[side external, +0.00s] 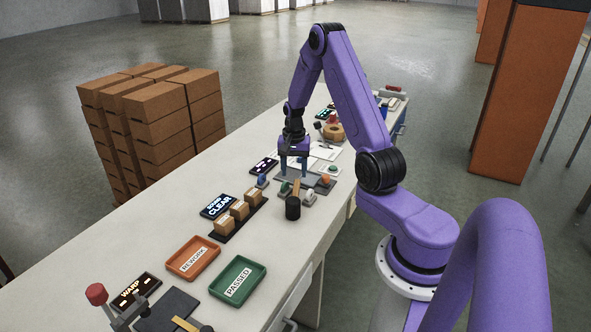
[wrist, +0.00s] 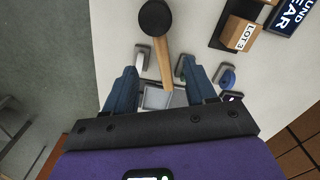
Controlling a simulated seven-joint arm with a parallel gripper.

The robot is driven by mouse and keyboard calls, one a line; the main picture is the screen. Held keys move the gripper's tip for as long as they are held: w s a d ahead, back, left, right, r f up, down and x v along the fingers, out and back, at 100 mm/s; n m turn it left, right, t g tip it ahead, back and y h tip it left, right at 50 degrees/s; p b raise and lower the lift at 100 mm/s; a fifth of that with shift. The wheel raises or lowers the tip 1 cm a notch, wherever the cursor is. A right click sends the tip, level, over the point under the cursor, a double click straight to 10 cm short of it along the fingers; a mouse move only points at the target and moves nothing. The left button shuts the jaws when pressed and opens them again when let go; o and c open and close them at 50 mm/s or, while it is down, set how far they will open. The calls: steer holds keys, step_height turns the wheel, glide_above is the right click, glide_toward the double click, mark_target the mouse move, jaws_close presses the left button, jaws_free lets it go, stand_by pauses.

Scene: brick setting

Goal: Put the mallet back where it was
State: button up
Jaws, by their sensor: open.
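The mallet has a black head (side external: 293,208) and a light wooden handle (side external: 296,188). In the side view it is at the near edge of a grey plate (side external: 318,188) on the bench. In the wrist view its head (wrist: 155,18) is at the top and its handle (wrist: 162,62) runs down between my fingers. My gripper (side external: 293,172) is over the plate at the handle's end, fingers pointing down. In the wrist view my gripper (wrist: 158,66) is open, with a gap on each side of the handle. I cannot tell whether the mallet's underside rests on anything.
Small knobbed pieces flank the mallet, one green (side external: 284,188), one blue (side external: 262,181), one white (side external: 309,196). Boxes on a black strip (side external: 238,212), a CLEAR sign (side external: 218,206), an orange REWORK tray (side external: 194,258) and a green PASSED tray (side external: 238,278) lie nearer the camera. Bare bench lies left.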

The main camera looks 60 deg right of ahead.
steer(key=s+a+r+n, duration=0.1)
steer(key=a+r+n, duration=0.3)
steer(key=a, duration=0.4)
steer(key=s+a+r+n, duration=0.1)
steer(key=a+r+n, duration=0.25)
steer(key=a, duration=0.55)
steer(key=s+a+r+n, duration=0.1)
steer(key=a+r+n, duration=0.35)
steer(key=a, duration=0.35)
steer(key=s+a+r+n, duration=0.2)
steer(key=s+n, duration=0.5)
steer(key=s, duration=0.4)
steer(key=s+a+r+n, duration=0.2)
steer(key=s+a+n, duration=0.3)
steer(key=s, duration=0.6)
steer(key=shift+s+a+r+n, duration=0.25)
steer(key=shift+s+n, duration=0.1)
steer(key=shift+n, duration=0.75)
